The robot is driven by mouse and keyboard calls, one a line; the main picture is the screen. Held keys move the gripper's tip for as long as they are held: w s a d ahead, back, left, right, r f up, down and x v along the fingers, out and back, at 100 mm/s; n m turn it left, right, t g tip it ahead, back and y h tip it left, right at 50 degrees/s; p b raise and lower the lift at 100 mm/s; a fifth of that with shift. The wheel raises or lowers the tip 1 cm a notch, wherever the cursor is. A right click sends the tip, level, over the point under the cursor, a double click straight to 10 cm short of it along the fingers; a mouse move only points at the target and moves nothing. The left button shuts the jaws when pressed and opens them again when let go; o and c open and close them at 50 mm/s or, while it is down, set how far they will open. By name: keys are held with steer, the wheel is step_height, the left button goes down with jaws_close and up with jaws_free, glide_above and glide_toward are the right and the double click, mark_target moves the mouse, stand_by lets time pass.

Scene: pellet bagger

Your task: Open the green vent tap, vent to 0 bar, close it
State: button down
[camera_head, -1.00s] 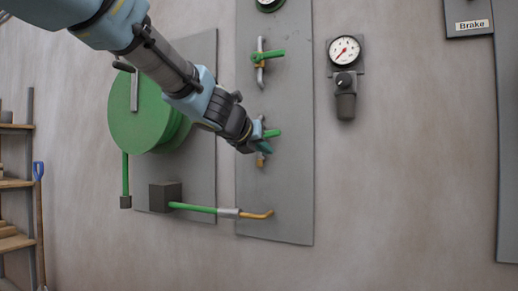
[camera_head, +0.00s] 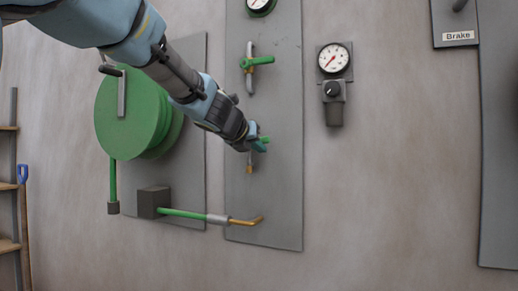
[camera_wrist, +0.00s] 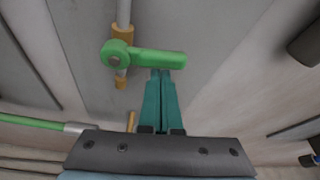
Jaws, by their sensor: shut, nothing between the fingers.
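Two green-handled taps sit on the grey wall panel. The upper tap (camera_head: 257,61) has its lever roughly level across a vertical pipe. The lower tap (camera_head: 265,140) is mostly hidden by my gripper (camera_head: 260,144) in the head view. In the wrist view this green tap (camera_wrist: 145,58) has its lever pointing right, across its pipe with brass fittings. My gripper (camera_wrist: 161,73) is shut and empty, its teal fingertips right at the lever's lower edge near its free end. I cannot tell whether they touch. A green-rimmed gauge (camera_head: 260,5) is cut off at the top edge.
A white gauge with a red needle (camera_head: 334,57) and a dark regulator (camera_head: 333,100) hang right of the panel. A green hose reel (camera_head: 130,115) is left. A green hose with a brass nozzle (camera_head: 245,222) crosses the panel below.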

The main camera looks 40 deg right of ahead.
steer(key=shift+r+n, duration=0.35)
steer(key=shift+n, duration=0.15)
steer(key=w+a+r+n+g+h+p, duration=0.1)
steer(key=w+r+n+g+h+p, duration=0.2)
steer(key=n, duration=0.7)
step_height(320, 180, up, 2)
steer(key=h+p, duration=0.1)
steer(key=p, duration=0.1)
steer(key=shift+a+r+n+p, duration=0.15)
steer(key=shift+a+n+p, duration=0.15)
steer(key=shift+p, duration=0.1)
steer(key=shift+w, duration=0.2)
steer(key=shift+g, duration=0.3)
stand_by(0.4)
